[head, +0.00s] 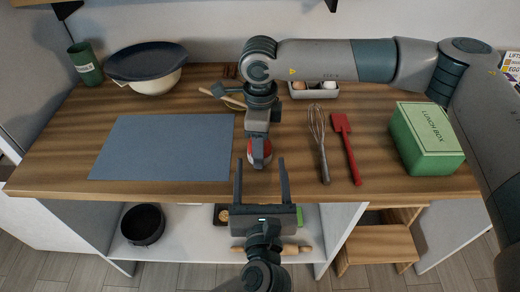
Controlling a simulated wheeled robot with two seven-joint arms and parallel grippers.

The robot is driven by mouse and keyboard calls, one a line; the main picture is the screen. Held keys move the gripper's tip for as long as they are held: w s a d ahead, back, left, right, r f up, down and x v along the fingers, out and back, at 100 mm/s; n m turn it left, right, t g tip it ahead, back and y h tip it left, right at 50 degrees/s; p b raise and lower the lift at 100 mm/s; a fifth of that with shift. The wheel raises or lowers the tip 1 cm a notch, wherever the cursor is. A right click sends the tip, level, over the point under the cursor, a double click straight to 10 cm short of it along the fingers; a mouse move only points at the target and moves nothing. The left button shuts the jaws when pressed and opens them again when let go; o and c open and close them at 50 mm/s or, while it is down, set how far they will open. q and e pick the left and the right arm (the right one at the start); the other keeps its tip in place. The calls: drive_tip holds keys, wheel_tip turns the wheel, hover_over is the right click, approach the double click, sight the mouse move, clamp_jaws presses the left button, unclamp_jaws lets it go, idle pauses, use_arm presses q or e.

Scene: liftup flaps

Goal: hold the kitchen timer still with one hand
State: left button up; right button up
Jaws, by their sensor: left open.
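The kitchen timer (267,149) is a small red and white object on the wooden counter, just right of the blue-grey mat. My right gripper (257,148) reaches down over it from above, and its grey finger covers part of the timer. Whether both fingers press on the timer is hidden. My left gripper (263,182) is open and empty at the counter's front edge, its two fingers pointing towards the timer from the near side. A gap shows between these fingertips and the timer.
The blue-grey mat (165,148) lies left of the timer. A whisk (319,145) and red spatula (347,148) lie to the right, then a green lunch box (425,140). A dark bowl (147,65) and green cup (86,65) stand back left. An egg tray (314,92) sits behind.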

use_arm(q)
drive_tip(key=shift+w+a, duration=0.1)
drive_tip(key=shift+w, duration=2.85)
drive_tip(key=c, duration=1.1)
